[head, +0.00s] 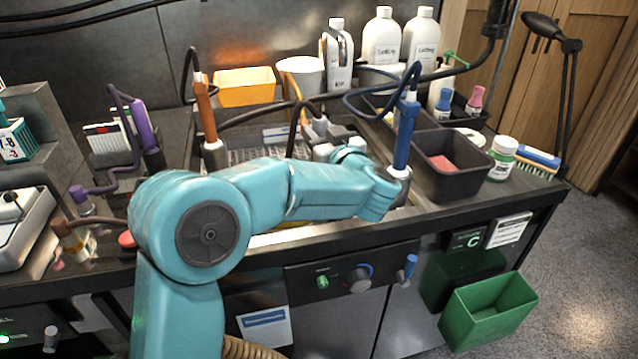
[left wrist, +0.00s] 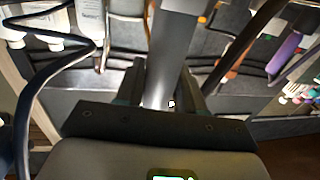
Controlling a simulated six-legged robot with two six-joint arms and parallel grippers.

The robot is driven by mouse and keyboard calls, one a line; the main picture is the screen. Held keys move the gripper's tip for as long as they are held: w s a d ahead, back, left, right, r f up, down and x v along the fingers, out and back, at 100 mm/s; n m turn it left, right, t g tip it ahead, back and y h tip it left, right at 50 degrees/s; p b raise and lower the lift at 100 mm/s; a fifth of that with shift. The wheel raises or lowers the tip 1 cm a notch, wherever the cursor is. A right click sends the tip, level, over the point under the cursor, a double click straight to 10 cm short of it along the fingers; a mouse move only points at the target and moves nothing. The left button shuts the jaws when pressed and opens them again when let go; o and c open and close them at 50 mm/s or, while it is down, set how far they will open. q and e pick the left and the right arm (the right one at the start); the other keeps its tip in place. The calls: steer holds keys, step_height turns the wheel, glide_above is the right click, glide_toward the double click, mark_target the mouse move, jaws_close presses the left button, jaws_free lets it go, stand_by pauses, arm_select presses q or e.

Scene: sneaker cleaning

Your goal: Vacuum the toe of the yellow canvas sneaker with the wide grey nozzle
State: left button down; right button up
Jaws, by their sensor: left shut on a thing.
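My left arm reaches in from the left across the front of the sink bench in the head view. My left gripper (left wrist: 160,95) is shut on a straight grey piece (left wrist: 175,45), which stands out between its fingers in the left wrist view; it may be the wide grey nozzle, but its end is cut off. In the head view the fingers and what they hold are mostly hidden behind my wrist. The yellow canvas sneaker cannot be made out; only a thin yellow patch (head: 290,225) shows beneath my forearm. My right gripper is not in view.
A blue-handled tool (head: 405,135) with a hose stands right by my left wrist. An orange-handled tool (head: 205,110) and a purple one (head: 143,128) stand at left. White bottles (head: 383,38) stand behind.

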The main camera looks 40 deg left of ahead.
arm_select(q)
steer(key=shift+v, duration=1.7)
steer(key=shift+s+a+r, duration=0.1)
steer(key=shift+a, duration=0.05)
stand_by(0.3)
steer(key=shift+p+x, duration=0.95)
steer(key=shift+x, duration=0.8)
steer(key=shift+d, duration=0.3)
steer(key=shift+v, duration=1.55)
steer(key=shift+s, duration=0.15)
steer(key=shift+a, duration=0.2)
stand_by(0.5)
